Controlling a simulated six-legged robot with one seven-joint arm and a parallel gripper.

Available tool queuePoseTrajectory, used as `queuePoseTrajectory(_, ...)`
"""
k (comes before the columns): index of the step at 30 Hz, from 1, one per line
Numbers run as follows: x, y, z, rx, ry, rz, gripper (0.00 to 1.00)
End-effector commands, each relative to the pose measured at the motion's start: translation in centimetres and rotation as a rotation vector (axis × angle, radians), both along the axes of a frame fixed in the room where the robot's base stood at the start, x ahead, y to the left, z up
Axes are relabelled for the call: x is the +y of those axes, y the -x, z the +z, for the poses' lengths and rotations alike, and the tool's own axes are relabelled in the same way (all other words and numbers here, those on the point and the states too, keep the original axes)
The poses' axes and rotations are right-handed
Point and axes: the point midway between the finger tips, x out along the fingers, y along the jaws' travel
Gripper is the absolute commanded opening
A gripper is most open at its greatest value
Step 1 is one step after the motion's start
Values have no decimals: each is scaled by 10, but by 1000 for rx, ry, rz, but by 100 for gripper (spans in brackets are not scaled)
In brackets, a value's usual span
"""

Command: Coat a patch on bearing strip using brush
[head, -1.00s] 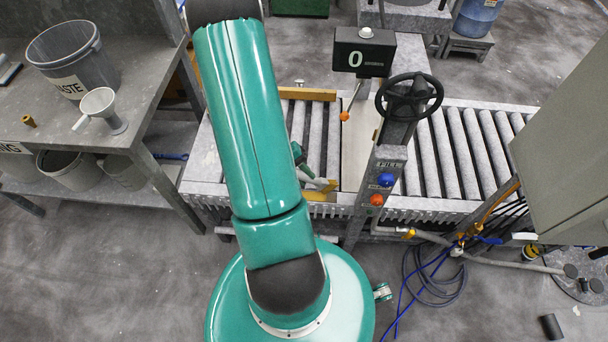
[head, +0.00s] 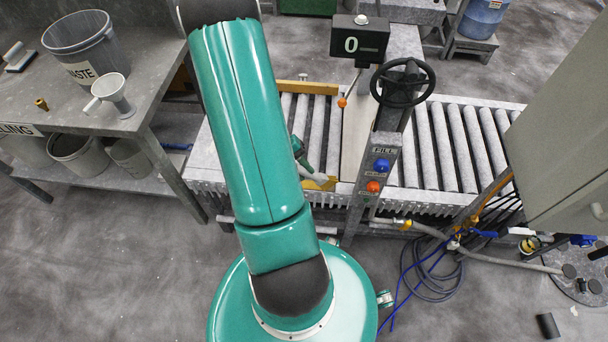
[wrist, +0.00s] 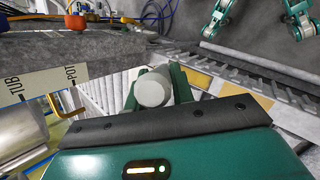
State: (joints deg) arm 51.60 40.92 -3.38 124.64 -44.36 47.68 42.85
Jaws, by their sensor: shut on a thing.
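My gripper (wrist: 155,92) is shut on a pale grey, round-ended thing (wrist: 152,90), seen end-on between the green fingers in the wrist view. It may be the brush; no bristles show. In the head view my arm hides most of the gripper; a green part (head: 299,147) and a pale grey piece (head: 312,173) show beside it, over the left part of the roller conveyor. I cannot tell for sure which surface is the bearing strip. A pale strip (wrist: 45,88) marked TUB and POT shows at left in the wrist view.
The roller conveyor (head: 443,150) has a post with a black handwheel (head: 403,82), blue and orange buttons, and a display (head: 359,40) reading 0. A bench at left holds a WASTE pail (head: 82,45) and a funnel (head: 110,95). Hoses (head: 430,275) lie on the floor at right.

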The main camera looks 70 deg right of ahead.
Motion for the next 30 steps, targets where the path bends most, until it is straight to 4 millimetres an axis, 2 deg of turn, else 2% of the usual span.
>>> queuePoseTrajectory(19, -4, -12, 53, 1, -2, 9, 0)
queuePoseTrajectory(30, -3, -13, 58, 2, -5, 10, 0)
